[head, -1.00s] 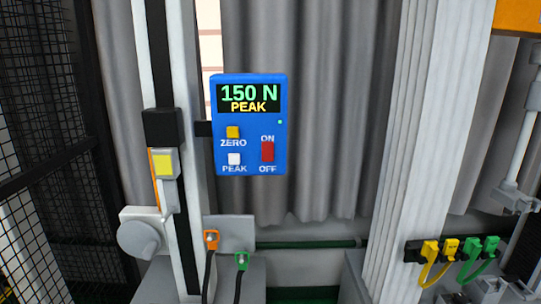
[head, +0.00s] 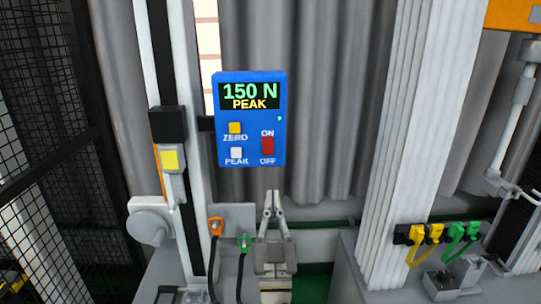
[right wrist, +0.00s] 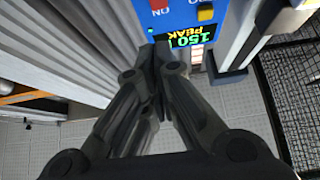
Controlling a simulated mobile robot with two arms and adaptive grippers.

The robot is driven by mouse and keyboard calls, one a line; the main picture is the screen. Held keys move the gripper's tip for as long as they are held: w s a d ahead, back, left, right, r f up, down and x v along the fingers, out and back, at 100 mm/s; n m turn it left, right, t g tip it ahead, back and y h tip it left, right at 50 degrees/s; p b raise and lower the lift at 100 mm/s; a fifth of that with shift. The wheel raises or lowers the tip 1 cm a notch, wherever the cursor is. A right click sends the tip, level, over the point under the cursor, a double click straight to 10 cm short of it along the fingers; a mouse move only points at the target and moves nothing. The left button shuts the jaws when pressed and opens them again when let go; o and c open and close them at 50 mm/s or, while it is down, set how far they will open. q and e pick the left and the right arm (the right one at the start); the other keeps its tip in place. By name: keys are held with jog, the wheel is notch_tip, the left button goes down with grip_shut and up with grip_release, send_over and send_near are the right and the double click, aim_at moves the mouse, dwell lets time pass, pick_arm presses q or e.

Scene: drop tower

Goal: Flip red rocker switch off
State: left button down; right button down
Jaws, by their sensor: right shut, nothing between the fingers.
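The red rocker switch (head: 267,146) sits between the ON and OFF labels on the blue panel (head: 225,112). The panel's display (head: 249,96) is lit and reads "150 N PEAK". My right gripper (head: 271,194) is shut and empty, pointing up, just below the panel in the head view and apart from the switch in the picture. In the right wrist view, the closed fingers (right wrist: 150,55) point toward the upside-down panel (right wrist: 183,14). Part of the red switch (right wrist: 160,5) shows at the top edge there. My left gripper is not in view.
A yellow ZERO button (head: 235,128) and a white PEAK button (head: 236,152) sit left of the switch. A tower rail (head: 186,190) stands left of the panel, with orange (head: 216,226) and green (head: 244,242) plugs below. A white column (head: 405,150) stands to the right.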

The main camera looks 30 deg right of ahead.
jog(key=p, duration=0.3)
send_near(270, 139)
notch_tip(270, 139, up, 3)
jog(key=w+d+b, duration=0.2)
jog(key=w+b, duration=0.1)
jog(key=shift+w+f, duration=0.1)
jog(key=shift+f, duration=0.05)
dwell(0.3)
